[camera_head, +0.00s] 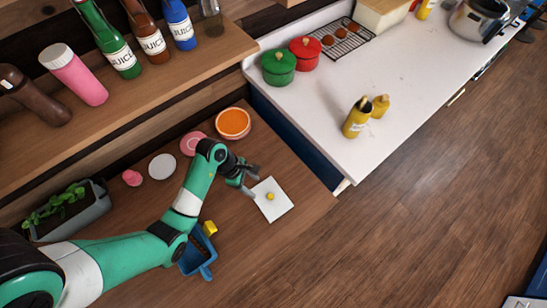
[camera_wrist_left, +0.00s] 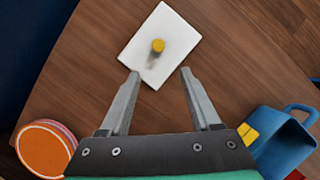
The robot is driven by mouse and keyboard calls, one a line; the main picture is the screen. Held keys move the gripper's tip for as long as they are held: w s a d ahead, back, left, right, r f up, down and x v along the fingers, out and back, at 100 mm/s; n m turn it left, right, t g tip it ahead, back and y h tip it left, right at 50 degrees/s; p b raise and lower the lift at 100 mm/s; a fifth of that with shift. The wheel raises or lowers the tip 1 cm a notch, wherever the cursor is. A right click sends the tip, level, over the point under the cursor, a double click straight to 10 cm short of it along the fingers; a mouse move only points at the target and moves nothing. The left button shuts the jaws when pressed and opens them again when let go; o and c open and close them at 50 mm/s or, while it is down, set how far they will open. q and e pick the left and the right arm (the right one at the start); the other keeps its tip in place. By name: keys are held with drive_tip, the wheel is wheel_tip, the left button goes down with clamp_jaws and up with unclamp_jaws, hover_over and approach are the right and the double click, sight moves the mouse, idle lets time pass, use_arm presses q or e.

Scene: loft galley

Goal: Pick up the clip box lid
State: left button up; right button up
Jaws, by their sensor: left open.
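The lid is a flat white square (camera_head: 281,209) with a small yellow knob (camera_head: 270,196) at its middle, lying on the wooden counter near its right end. In the left wrist view the lid (camera_wrist_left: 180,32) is just ahead of the fingertips, with its near corner close to them. My left gripper (camera_head: 254,184) is open and empty at the lid's left edge; its two fingers (camera_wrist_left: 160,73) are spread apart in the wrist view. I cannot tell whether a finger touches the lid. My right gripper is not in view.
A blue handled container (camera_head: 196,260) and a yellow block (camera_head: 209,228) are close to my left arm. An orange-topped round dish (camera_head: 233,122) is behind the gripper. A shelf with several bottles (camera_head: 150,100) borders the counter. Bare wood surrounds the lid.

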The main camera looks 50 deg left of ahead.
use_arm(q)
drive_tip(key=b, duration=0.3)
hover_over(270, 196)
drive_tip(key=s+a, duration=0.2)
drive_tip(key=a, duration=0.1)
wheel_tip(270, 196, down, 5)
drive_tip(key=shift+d+f, duration=0.15)
drive_tip(key=shift+f, duration=0.05)
drive_tip(key=shift+w+d+f, duration=0.1)
drive_tip(key=shift+w+f, duration=0.1)
drive_tip(key=shift+w, duration=0.05)
drive_tip(key=b+x, duration=0.1)
drive_tip(key=x, duration=0.1)
drive_tip(key=b+x, duration=0.1)
drive_tip(key=x, duration=0.2)
drive_tip(key=shift+d+b, duration=0.3)
drive_tip(key=shift+d, duration=0.1)
clamp_jaws()
